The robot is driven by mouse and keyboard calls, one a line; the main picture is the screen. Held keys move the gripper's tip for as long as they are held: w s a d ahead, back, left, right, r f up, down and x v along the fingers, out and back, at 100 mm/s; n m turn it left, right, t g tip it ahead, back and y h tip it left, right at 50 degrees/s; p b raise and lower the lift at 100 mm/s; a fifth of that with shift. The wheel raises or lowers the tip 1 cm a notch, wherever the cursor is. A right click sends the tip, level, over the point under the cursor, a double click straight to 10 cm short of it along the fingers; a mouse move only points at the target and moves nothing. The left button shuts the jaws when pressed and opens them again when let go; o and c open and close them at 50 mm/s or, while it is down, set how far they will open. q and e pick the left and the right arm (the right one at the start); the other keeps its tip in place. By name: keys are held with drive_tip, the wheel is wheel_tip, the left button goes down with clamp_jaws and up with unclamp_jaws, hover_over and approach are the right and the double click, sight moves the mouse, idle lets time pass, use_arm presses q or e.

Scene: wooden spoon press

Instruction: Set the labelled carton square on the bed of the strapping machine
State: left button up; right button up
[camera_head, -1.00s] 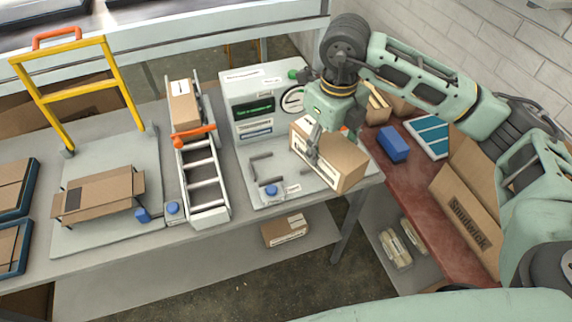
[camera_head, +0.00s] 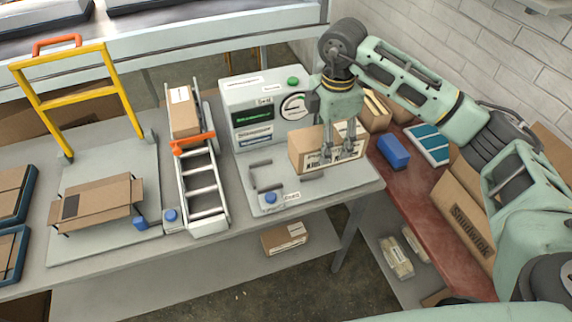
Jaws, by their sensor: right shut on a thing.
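The brown carton (camera_head: 304,152) has a white label with dark print on its front face. My right gripper (camera_head: 338,152) is shut on it from above, with its fingers in front of the labelled face. The carton is over the right part of the strapping machine's grey bed (camera_head: 335,192), behind and right of the dark corner stops (camera_head: 262,174). I cannot tell whether its underside touches the bed. The machine's pale housing (camera_head: 238,95), with a green display and a dial, stands behind the bed. My left gripper is not in view.
A roller track (camera_head: 205,180) with an orange bar and another carton (camera_head: 184,113) is left of the machine. Further left is a yellow-framed press (camera_head: 120,80) with flat cardboard. A blue box (camera_head: 393,151) and an open carton (camera_head: 462,215) lie on the red bench at right.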

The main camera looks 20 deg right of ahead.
drive_tip(key=w+a+f+p, duration=0.1)
drive_tip(key=w+a+f, duration=0.1)
drive_tip(key=f, duration=0.1)
drive_tip(key=w+a+f+p, duration=0.1)
drive_tip(key=w+a+f, duration=0.1)
drive_tip(key=a+f, duration=0.1)
drive_tip(key=w+a+f+p, duration=0.1)
drive_tip(key=w+a+f, duration=0.1)
drive_tip(key=a+f, duration=0.1)
drive_tip(key=shift+w+a+f, duration=0.1)
drive_tip(key=shift+a+f, duration=0.15)
drive_tip(key=shift+f, duration=0.4)
drive_tip(key=shift+f, duration=0.1)
drive_tip(key=o, duration=1.6)
drive_tip(key=shift+c, duration=0.2)
